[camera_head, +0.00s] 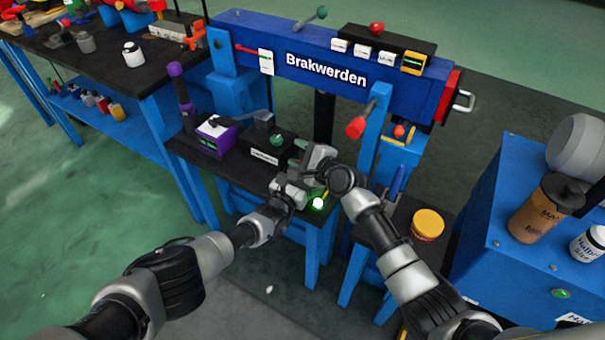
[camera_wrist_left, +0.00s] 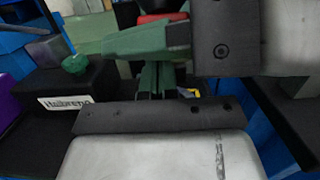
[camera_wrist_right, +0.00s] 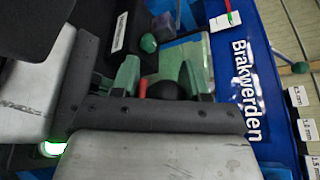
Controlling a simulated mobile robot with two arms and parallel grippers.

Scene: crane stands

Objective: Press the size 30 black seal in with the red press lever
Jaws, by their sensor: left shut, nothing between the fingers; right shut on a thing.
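My right gripper (camera_head: 317,157) reaches in over the bench under the "Brakwerden" beam. In the right wrist view its green fingertips (camera_wrist_right: 160,78) close about a dark rounded thing (camera_wrist_right: 168,90), with a small red piece (camera_wrist_right: 142,89) beside it. I cannot tell what that thing is. My left gripper (camera_head: 292,187) is shut and empty, just below and left of the right one; its green fingertips show in the left wrist view (camera_wrist_left: 165,82). A red-ended lever (camera_head: 357,127) sticks out of the blue post to the right. I cannot make out a seal marked 30.
A black box with a green knob (camera_head: 276,141) and a purple box (camera_head: 216,134) stand left of the grippers. A green light (camera_head: 318,203) glows at the bench's front edge. A yellow-lidded jar (camera_head: 427,225) stands at right. The two grippers are close together.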

